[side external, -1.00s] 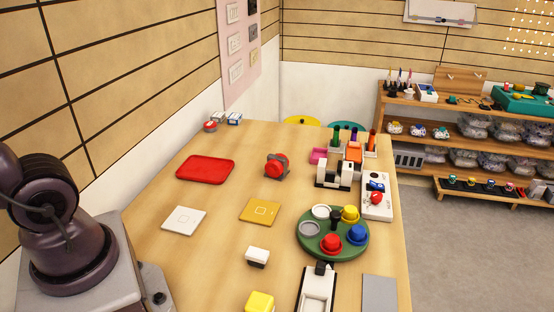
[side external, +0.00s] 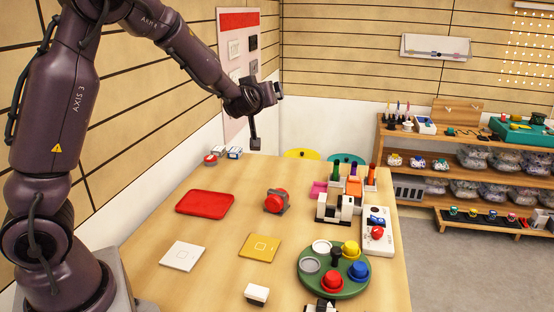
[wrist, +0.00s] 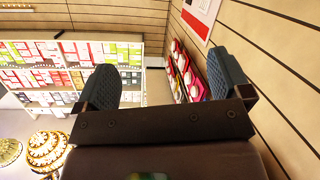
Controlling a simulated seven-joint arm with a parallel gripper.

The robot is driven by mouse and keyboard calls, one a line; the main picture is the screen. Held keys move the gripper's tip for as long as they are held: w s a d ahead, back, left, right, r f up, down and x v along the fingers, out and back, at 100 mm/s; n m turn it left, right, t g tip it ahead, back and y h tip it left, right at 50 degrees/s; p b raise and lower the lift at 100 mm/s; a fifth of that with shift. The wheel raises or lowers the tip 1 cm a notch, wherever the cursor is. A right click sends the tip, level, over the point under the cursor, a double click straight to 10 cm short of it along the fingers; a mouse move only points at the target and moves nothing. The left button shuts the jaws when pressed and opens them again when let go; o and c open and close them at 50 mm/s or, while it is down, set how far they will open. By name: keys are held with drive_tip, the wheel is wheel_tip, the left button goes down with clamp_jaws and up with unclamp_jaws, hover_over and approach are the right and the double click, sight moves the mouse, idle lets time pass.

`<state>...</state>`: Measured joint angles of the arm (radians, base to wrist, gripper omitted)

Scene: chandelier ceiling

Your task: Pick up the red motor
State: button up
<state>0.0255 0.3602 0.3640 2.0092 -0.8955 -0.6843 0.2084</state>
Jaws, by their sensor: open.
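The red motor (side external: 276,201) is a round red body in a grey bracket, on the wooden table right of the red tray. My gripper (side external: 267,116) is up in the air near the back wall, above and behind the motor and well apart from it. In the wrist view my gripper (wrist: 166,84) shows two dark fingers spread wide with nothing between them. The motor is not in the wrist view, which looks toward walls and shelves.
A red tray (side external: 205,204) lies left of the motor. A yellow plate (side external: 260,248) and a white plate (side external: 182,255) lie in front. A green round tray (side external: 349,287) with coloured knobs and a white control box (side external: 378,239) stand to the right. Bare table surrounds the motor.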

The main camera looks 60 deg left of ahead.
wheel_tip(320, 180, down, 9)
drive_tip(key=m, duration=0.9)
drive_tip(key=m+t+h, duration=0.3)
drive_tip(key=m+t, duration=0.2)
drive_tip(key=m, duration=2.9)
approach(275, 193)
drive_tip(key=x, duration=0.3)
drive_tip(key=shift+w+a+f, duration=0.1)
drive_tip(key=shift+w+f, duration=0.2)
drive_tip(key=shift+x, duration=1.05)
drive_tip(key=shift+r+x, duration=0.2)
drive_tip(key=shift+x, duration=2.55)
drive_tip(key=shift+r, duration=0.1)
drive_tip(key=c, duration=1.4)
